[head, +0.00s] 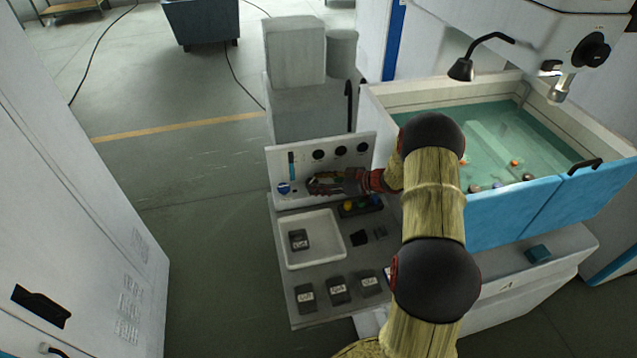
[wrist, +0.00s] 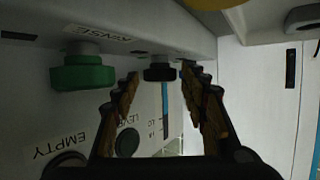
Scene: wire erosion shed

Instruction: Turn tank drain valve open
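A white upright panel (head: 292,160) carries several dark round knobs, a blue level strip and a blue round fitting (head: 283,188) at its lower left. I cannot tell which fitting is the tank drain valve. My gripper (head: 318,184) is in front of the panel's lower part, and the arm hides some of it. In the wrist view, my gripper (wrist: 160,78) is open. A dark knob (wrist: 160,72) shows between the fingertips; contact cannot be told. A green knob (wrist: 83,74) is to the left under a "RINSE" label. "EMPTY" and "LEVEL" labels show below.
A white tray (head: 336,255) with a dark block inside is on the bench below the panel. Several labelled blocks (head: 338,291) are along the bench's front. A water-filled tank (head: 500,135) is at the right. A tall white cabinet (head: 60,170) stands left; floor between is clear.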

